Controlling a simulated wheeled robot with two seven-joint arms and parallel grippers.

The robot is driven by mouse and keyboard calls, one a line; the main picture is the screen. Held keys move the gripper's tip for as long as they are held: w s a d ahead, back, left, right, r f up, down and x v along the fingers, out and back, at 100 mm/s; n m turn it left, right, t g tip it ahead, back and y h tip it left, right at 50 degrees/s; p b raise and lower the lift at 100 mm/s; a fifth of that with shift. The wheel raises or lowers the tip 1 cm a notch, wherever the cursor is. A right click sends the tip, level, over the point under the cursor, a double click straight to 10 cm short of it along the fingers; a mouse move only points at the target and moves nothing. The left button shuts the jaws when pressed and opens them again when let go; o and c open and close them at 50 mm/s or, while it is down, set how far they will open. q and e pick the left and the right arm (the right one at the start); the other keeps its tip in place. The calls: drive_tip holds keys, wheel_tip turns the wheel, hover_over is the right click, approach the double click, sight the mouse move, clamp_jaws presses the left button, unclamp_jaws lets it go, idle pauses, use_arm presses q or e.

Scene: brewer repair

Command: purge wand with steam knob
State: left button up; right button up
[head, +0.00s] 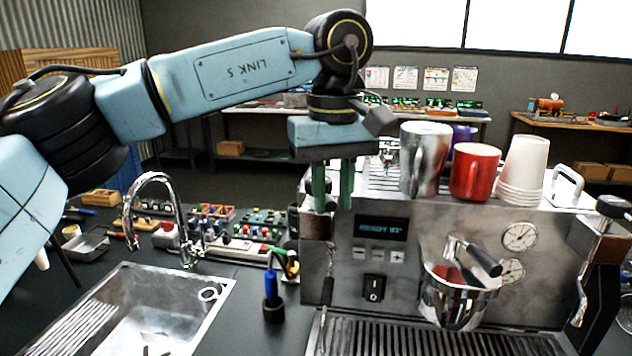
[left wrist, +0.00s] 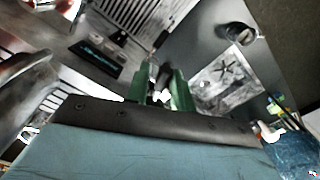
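The espresso machine (head: 345,270) stands at the right of the head view. Its steam wand (head: 327,290), a thin metal tube with a black grip, hangs down at its left front corner. My left gripper (head: 333,195) points down above that corner with its two green fingers apart. In the left wrist view the fingers (left wrist: 160,92) are apart, with a small dark part visible between and beyond them. The steam knob is not clearly visible; the fingers may hide it, and I cannot tell whether they touch it. My right gripper is not in view.
A steel pitcher (head: 425,160), a red mug (head: 474,172) and white cups (head: 522,165) stand on the machine top. A sink (head: 215,300) with a curved faucet (head: 130,205) lies left. A blue-handled tool (head: 272,290) stands between the sink and machine.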

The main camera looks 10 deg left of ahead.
use_arm(q)
drive_tip(key=w+d+n, duration=0.1)
drive_tip(key=n, duration=0.2)
drive_tip(key=w+d+n, duration=0.1)
drive_tip(key=n, duration=0.2)
drive_tip(key=w+d+n, duration=0.1)
drive_tip(key=w+n, duration=0.1)
drive_tip(key=n, duration=0.1)
drive_tip(key=shift+d+n, duration=0.2)
drive_tip(key=shift+n, duration=0.1)
idle(2.2)
